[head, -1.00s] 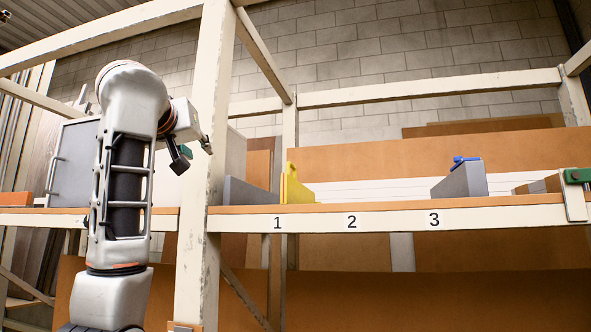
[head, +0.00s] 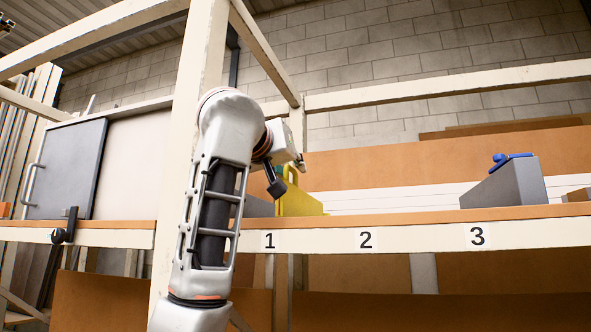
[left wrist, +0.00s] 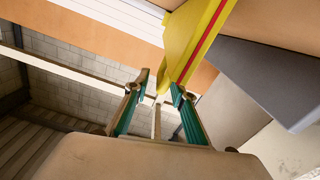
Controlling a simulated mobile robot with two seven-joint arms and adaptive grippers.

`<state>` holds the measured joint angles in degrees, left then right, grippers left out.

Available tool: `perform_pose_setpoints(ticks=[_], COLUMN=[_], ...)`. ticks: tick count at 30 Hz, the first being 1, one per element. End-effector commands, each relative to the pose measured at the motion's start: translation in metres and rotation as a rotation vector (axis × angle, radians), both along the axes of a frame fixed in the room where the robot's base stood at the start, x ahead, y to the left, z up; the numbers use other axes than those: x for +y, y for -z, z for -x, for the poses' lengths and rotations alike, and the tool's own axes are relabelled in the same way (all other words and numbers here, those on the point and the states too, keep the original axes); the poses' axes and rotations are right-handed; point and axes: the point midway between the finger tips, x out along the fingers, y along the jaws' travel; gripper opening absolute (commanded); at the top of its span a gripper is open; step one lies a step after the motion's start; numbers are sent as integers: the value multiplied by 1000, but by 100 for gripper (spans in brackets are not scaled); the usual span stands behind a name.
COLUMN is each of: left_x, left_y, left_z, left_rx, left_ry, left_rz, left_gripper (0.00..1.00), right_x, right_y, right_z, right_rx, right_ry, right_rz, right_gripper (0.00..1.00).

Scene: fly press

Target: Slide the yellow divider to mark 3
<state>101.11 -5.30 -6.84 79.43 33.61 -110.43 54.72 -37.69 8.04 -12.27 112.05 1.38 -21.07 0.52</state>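The yellow divider (head: 299,203) stands upright on the shelf (head: 400,217), behind the front edge and just right of mark 1 (head: 269,240). Mark 2 (head: 367,240) and mark 3 (head: 478,235) are further right on the edge. My left gripper (head: 289,175) is at the top of the divider. In the left wrist view, its green-padded fingers (left wrist: 160,82) are apart. The yellow divider (left wrist: 188,45), with a red line, reaches down to the fingertips, close to the right-hand one; I cannot tell whether they touch. My right gripper is not in view.
A grey block (head: 507,184) with a blue clamp (head: 510,158) on top stands behind mark 3. Another grey piece (head: 259,207) is left of the yellow divider, partly hidden by my arm. The shelf between the divider and the grey block is clear. A pale frame post (head: 200,75) rises at left.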

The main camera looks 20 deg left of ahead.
Motion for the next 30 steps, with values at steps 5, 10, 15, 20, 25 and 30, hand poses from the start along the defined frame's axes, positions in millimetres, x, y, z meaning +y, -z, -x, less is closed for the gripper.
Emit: perform_pose_setpoints(ticks=[5,10,15,20,25,30], left_x=[1,0,-1,-1,-1,-1], left_y=[-1,0,1,1,1,1], left_z=[-26,-38,-40,-40,-40,-39], left_rx=[3,1,1,1,1,1], left_ry=[-2,-2,-1,-1,-1,0], left_rz=[-1,-1,0,0,0,0], left_gripper=[25,25,25,14,0,0], right_x=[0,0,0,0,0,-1], right_y=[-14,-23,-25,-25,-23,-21], right_z=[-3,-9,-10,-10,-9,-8], right_rx=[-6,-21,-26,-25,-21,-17], right_ry=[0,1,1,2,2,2], right_rz=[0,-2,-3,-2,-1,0], right_gripper=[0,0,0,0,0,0])
